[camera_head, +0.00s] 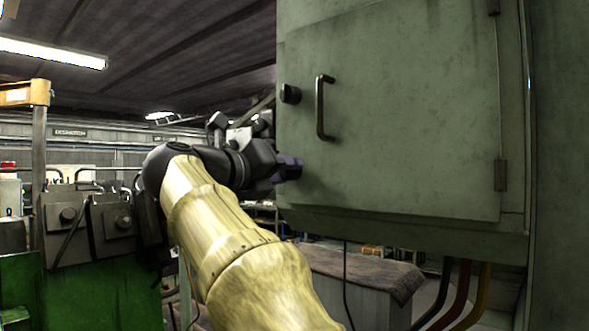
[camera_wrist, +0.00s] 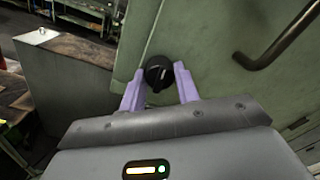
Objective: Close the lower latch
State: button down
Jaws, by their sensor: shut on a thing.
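The green cabinet door (camera_head: 400,120) is shut against its frame. The upper latch (camera_head: 290,94), a black knob, sits at the door's left edge, left of the handle. My gripper (camera_head: 289,168) is at the door's lower left edge, below the upper latch, and hides the lower latch in the head view. In the wrist view, the lower latch (camera_wrist: 158,72) is a round black knob with a raised grip. The purple fingers of my gripper (camera_wrist: 157,82) stand on either side of it and are shut on it.
A dark bar handle (camera_head: 322,108) stands out from the door, also at the upper right of the wrist view (camera_wrist: 282,42). Hinges (camera_head: 500,175) are on the door's right side. Cables (camera_head: 462,295) hang below the cabinet, near a grey block (camera_head: 350,280). Green machinery (camera_head: 100,295) stands at left.

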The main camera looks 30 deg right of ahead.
jog(key=shift+n+p, duration=1)
jog(key=shift+n, duration=1.2)
jog(key=n+p, duration=0.3)
jog(key=n, duration=0.2)
jog(key=shift+p, duration=0.4)
jog(key=c, duration=0.8)
grip_release()
jog(key=shift+c, duration=0.2)
